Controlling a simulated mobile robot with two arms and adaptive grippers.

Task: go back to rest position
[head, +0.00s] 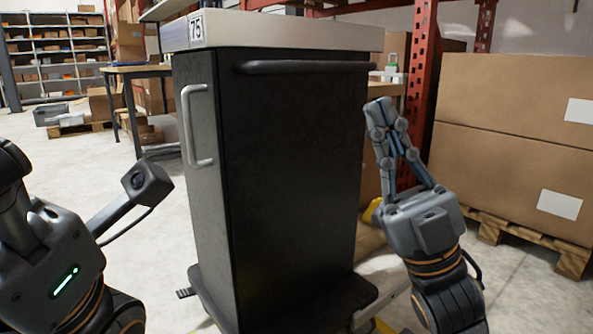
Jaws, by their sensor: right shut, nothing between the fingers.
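My right gripper (381,108) is in the right half of the head view, pointing up, with its fingers shut and empty. It appears in front of the right edge of a dark cabinet; I cannot tell whether there is contact. My left arm comes in at the left edge, with a green light on its housing and a small camera on a stalk. The fingers of my left gripper are out of the picture.
The dark cabinet (290,170) with a grey top marked 75 stands in the middle, on a wide base, with a handle on its side. Large boxes (513,140) on a pallet stand at the right by a red rack post (419,80). Shelves (57,60) stand far left.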

